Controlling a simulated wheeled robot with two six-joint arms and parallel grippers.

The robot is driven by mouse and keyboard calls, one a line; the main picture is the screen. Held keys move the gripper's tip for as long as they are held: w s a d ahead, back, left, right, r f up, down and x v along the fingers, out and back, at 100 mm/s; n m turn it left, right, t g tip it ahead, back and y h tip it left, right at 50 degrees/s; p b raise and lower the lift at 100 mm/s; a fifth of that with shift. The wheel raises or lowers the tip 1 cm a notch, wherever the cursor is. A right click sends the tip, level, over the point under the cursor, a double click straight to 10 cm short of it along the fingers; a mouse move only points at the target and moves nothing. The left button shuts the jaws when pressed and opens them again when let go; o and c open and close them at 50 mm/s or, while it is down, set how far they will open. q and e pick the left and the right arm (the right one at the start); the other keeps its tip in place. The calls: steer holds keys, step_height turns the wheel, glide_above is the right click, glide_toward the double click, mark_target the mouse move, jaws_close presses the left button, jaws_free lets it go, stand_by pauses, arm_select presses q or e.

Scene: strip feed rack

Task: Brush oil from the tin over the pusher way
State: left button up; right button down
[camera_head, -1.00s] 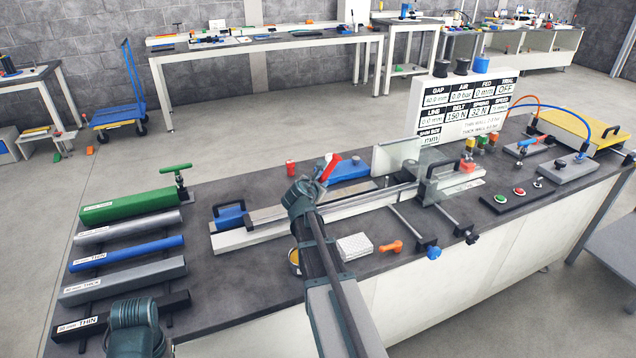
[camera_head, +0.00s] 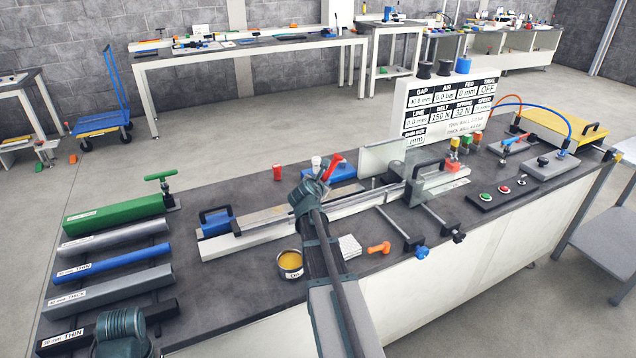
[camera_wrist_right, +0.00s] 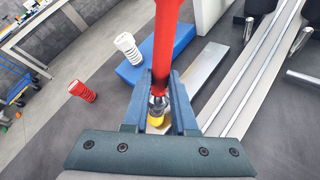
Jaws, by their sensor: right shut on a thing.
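My right gripper (camera_wrist_right: 158,100) is shut on the brush (camera_wrist_right: 169,40). The brush has a red handle, a metal collar and a yellow tip; in the head view its red handle (camera_head: 334,162) shows beyond my right wrist. In the head view the pusher way (camera_head: 262,222) is a long pale bed, partly hidden by my right arm. The round oil tin (camera_head: 290,262), with amber oil, stands in front of it.
A blue block (camera_wrist_right: 134,68) lies behind the way, beside a white ribbed cylinder (camera_wrist_right: 127,46) and a red one (camera_wrist_right: 83,92). A clear guard (camera_head: 445,178) and clamps (camera_head: 418,246) stand right. Coloured bars (camera_head: 115,248) fill a rack left. A white block (camera_head: 349,246) lies near the tin.

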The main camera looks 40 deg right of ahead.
steer(key=shift+s+d, duration=0.2)
steer(key=shift+d, duration=0.8)
steer(key=shift+d, duration=0.1)
steer(key=shift+s+d, duration=0.2)
steer(key=shift+d, duration=0.6)
steer(key=shift+s+d, duration=0.2)
steer(key=shift+d, duration=0.6)
steer(key=shift+a, duration=0.1)
steer(key=shift+w+a, duration=0.2)
steer(key=shift+a, duration=0.65)
steer(key=shift+w+a, duration=0.2)
steer(key=shift+a, duration=0.65)
steer(key=shift+w+a, duration=0.25)
steer(key=shift+a, duration=0.65)
steer(key=shift+w+a, duration=0.2)
steer(key=shift+a, duration=0.65)
steer(key=shift+a, duration=0.1)
